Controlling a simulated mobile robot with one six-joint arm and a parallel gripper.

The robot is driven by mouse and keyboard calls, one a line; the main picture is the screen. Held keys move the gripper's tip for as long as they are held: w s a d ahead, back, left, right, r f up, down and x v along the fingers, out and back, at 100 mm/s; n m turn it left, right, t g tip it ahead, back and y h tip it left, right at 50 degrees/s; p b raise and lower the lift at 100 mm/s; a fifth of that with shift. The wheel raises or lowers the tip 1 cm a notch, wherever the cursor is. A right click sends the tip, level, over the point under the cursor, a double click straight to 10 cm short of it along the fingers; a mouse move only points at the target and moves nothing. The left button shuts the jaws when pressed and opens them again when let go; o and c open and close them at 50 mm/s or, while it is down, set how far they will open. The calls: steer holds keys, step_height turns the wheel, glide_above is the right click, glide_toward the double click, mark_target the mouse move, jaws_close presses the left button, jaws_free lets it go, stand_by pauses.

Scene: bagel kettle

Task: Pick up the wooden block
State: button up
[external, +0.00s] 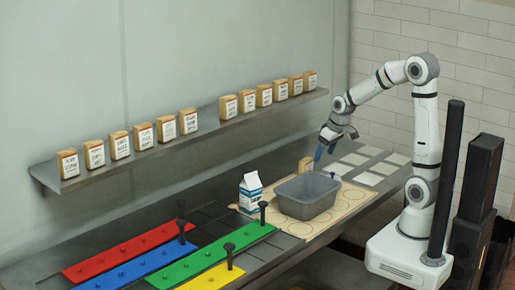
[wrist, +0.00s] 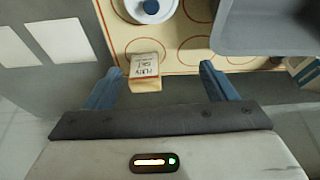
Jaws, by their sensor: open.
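The wooden block (external: 306,164) is small and tan. It stands behind the grey bin at the back of the counter. In the wrist view a tan block with a lettered white label (wrist: 145,72) lies between and just beyond my fingertips, closer to the left one; it appears to be the same block. My gripper (external: 325,149) has blue fingers and points down, just right of the block and apparently above the counter. In the wrist view my gripper (wrist: 158,69) is open with nothing held; whether a finger touches the block cannot be told.
The grey bin (external: 308,196) stands on a tan mat with circles (external: 345,206), close to the block. A milk carton (external: 251,192) is left of it. White cards (external: 369,179) lie at right. Labelled blocks (external: 120,145) line the shelf above. A round blue-topped object (wrist: 151,8) is ahead.

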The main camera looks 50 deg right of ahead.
steer(key=p, duration=0.1)
glide_above(305, 166)
steer(key=s+d, duration=0.1)
steer(key=d, duration=0.2)
step_height(305, 166, down, 3)
steer(key=shift+f+t, duration=0.1)
steer(key=shift+t, duration=0.2)
steer(key=shift+w+f, duration=0.15)
steer(key=shift+w, duration=0.05)
steer(key=shift+p+x, duration=0.9)
steer(key=shift+x, duration=2.9)
steer(key=c, duration=1.1)
